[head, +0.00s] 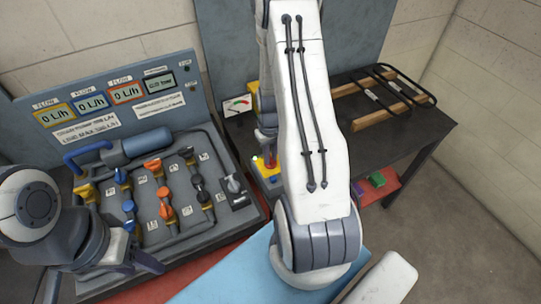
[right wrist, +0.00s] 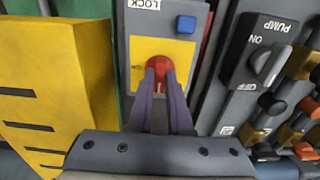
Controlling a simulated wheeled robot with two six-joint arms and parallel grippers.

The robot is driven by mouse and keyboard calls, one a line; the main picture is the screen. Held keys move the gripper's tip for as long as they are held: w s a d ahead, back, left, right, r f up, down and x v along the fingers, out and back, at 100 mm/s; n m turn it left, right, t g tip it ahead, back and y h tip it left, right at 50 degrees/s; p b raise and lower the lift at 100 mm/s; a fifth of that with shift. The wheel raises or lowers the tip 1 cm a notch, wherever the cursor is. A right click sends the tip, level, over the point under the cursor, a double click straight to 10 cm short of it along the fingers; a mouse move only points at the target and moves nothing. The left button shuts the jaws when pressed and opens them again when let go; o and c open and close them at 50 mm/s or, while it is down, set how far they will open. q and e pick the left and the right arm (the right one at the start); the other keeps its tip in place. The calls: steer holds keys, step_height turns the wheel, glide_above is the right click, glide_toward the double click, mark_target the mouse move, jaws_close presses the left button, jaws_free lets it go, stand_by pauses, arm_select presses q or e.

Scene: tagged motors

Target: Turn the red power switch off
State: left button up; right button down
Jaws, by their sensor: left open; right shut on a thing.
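The red power switch (right wrist: 157,68) is a red knob on a yellow plate (right wrist: 180,50) in the right wrist view. My right gripper (right wrist: 166,78) is shut on this knob, a finger on either side, and the fingers hide part of it. Its turned position cannot be read. In the head view my right arm hides most of this panel; only part of its yellow plate (head: 262,166) shows. My left gripper (head: 142,260) is open and empty at the lower left, in front of the flow panel.
A blue button (right wrist: 186,24) and a LOCK label lie beside the yellow plate. A PUMP switch (right wrist: 266,65) with ON and OFF marks is to the right. The flow panel (head: 222,205) carries several valves. A yellow box (right wrist: 55,80) stands left. A rack (head: 385,92) lies on the dark table.

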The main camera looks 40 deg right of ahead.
steer(key=shift+w+r, duration=0.1)
steer(key=c, duration=0.8)
jaws_free()
steer(key=shift+c, duration=0.2)
step_height(320, 180, up, 10)
steer(key=b, duration=0.1)
steer(key=shift+r, duration=0.2)
steer(key=shift+a, duration=0.15)
